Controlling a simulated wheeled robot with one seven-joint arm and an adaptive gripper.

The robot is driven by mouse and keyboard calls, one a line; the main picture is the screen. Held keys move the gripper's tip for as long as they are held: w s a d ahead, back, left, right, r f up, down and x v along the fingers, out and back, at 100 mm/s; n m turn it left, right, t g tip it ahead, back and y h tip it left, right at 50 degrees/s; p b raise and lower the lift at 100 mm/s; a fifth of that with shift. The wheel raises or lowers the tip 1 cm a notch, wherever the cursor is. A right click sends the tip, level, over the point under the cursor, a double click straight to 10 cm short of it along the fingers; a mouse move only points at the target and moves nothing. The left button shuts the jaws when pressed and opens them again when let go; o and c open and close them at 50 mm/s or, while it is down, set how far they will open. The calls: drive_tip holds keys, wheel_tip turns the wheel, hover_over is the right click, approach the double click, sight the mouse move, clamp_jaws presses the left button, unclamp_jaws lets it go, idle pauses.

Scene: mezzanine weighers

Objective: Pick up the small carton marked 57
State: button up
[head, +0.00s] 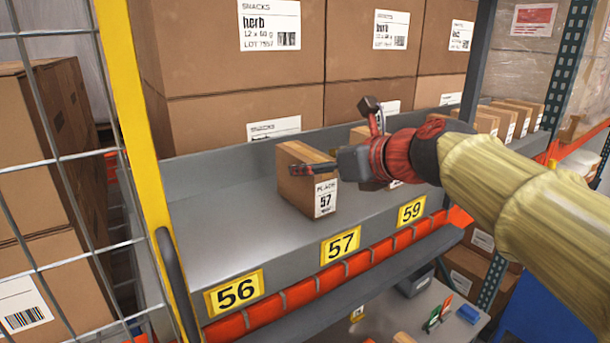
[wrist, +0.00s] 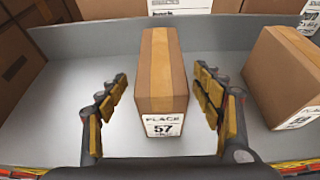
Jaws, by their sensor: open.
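The small carton marked 57 (head: 306,179) stands upright on the grey metal shelf, behind the yellow 57 tag. Its white label faces the front. In the wrist view the carton (wrist: 163,75) stands between my two fingers, with its label low at the front. My gripper (wrist: 160,110) is open, one yellow-padded finger on each side, with a visible gap to the carton on both sides. In the head view my gripper (head: 330,168) reaches in from the right and one finger crosses in front of the carton's face. The other finger's contact with things there is hard to tell.
Another small carton (wrist: 285,75) stands to the right of my right finger, fairly close. Large snack boxes (head: 235,110) form a wall behind the shelf. The shelf (head: 220,215) is bare left of the carton. A yellow post (head: 135,120) and wire mesh stand at the left.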

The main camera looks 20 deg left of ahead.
drive_tip(key=p+x, duration=0.1)
drive_tip(key=x, duration=0.5)
drive_tip(key=shift+w+f, duration=0.1)
drive_tip(key=shift+w, duration=0.05)
drive_tip(key=shift+d, duration=0.2)
drive_tip(key=shift+a, duration=0.1)
drive_tip(key=c, duration=0.4)
drive_tip(key=shift+r, duration=0.2)
drive_tip(key=c, duration=1.3)
